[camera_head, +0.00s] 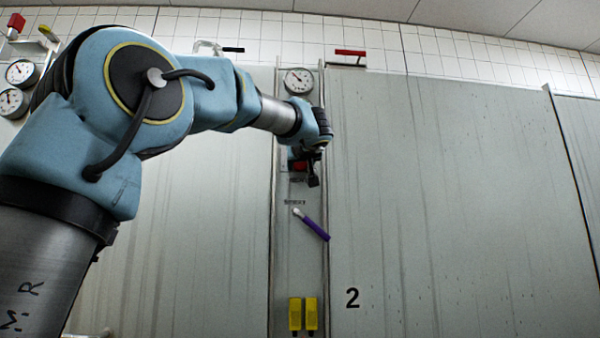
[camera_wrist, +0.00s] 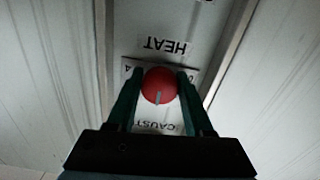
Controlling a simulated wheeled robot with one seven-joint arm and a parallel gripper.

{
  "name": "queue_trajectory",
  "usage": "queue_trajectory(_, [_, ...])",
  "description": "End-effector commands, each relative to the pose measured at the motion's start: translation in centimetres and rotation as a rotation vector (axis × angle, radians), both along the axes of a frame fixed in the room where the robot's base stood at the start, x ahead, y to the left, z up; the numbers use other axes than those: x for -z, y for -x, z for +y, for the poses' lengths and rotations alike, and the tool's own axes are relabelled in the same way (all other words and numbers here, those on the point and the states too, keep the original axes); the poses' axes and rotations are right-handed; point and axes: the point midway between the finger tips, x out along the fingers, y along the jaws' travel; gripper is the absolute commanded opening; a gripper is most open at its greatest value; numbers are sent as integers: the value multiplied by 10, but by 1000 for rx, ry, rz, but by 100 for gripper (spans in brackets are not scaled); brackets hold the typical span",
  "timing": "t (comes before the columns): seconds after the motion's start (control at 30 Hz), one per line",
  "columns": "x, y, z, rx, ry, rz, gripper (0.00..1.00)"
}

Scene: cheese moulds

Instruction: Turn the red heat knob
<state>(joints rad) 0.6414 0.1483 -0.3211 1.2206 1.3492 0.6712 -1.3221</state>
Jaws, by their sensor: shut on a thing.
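The red heat knob (camera_wrist: 158,84) is round, with a grey pointer mark that points toward the bottom of the wrist view. It sits on a white plate with a HEAT label (camera_wrist: 165,46) beside it, upside down in this view. My gripper (camera_wrist: 160,86) has its two green fingers on either side of the knob, closed on it. In the head view my gripper (camera_head: 308,168) is at the narrow panel between the large doors. A bit of the red knob (camera_head: 299,165) shows there, mostly hidden behind the gripper.
A pressure gauge (camera_head: 298,80) is above my wrist on the narrow panel (camera_head: 286,260). Below are a purple-handled lever (camera_head: 313,226) and two yellow blocks (camera_head: 303,314). Large grey doors, one marked 2 (camera_head: 440,200), flank the panel. A red handle (camera_head: 350,53) is at the upper right.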

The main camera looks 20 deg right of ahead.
Motion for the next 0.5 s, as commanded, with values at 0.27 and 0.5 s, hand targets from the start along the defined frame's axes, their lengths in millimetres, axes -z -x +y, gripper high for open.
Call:
queue_trajectory(0.27, [0, 0, 0, 1, 21, 8, 0])
queue_trajectory(0.5, [0, 0, 0, 1, 21, 8, 65])
